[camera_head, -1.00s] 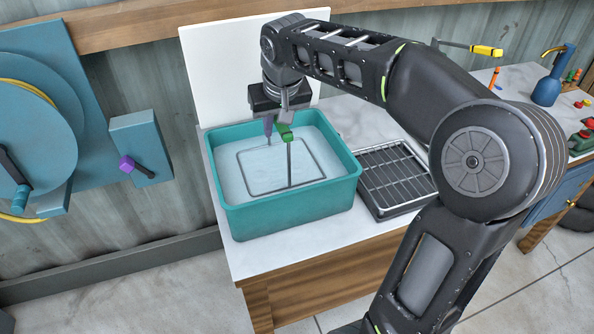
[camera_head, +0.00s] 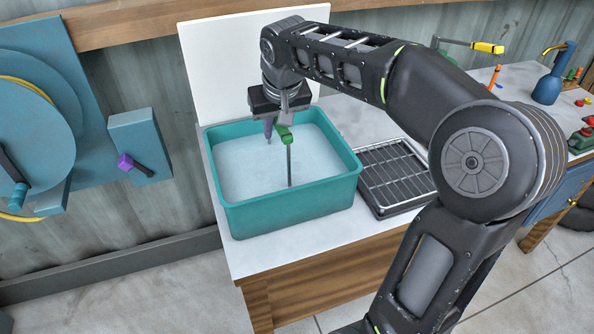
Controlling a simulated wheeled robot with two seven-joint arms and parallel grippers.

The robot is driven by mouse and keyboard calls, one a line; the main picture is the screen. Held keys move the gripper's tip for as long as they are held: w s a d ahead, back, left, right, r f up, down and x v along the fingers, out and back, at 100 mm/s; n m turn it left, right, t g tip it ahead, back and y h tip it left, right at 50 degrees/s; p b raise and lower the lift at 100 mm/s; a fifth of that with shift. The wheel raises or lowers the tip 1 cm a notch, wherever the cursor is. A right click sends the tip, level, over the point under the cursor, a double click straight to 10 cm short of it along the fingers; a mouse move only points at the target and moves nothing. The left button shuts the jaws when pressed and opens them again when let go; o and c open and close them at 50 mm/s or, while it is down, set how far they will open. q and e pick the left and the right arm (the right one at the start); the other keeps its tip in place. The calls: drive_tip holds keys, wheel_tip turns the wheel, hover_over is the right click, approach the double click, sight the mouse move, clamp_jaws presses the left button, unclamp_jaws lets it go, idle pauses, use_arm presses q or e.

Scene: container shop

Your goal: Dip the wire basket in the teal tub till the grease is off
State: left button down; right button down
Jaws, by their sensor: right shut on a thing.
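The teal tub (camera_head: 290,213) stands on the white counter and holds pale, cloudy liquid. My right gripper (camera_head: 277,128) is above the liquid, inside the tub's outline, pointing down. It is shut on the green grip of the wire basket (camera_head: 289,165). The basket's dark handle rod runs down into the liquid. The basket's frame is under the surface and hidden, so I cannot see whether grease is on it. My left gripper is not in view.
A black drain rack (camera_head: 395,178) with metal bars sits right of the tub, close to it. A white upright panel (camera_head: 215,65) stands behind the tub. A blue bottle (camera_head: 548,88) and small coloured items are at the far right.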

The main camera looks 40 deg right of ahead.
drive_tip(key=shift+r, duration=0.1)
wheel_tip(320, 180, up, 14)
drive_tip(key=p, duration=1)
drive_tip(key=shift+f+p, duration=0.2)
drive_tip(key=shift+p, duration=0.2)
idle(0.6)
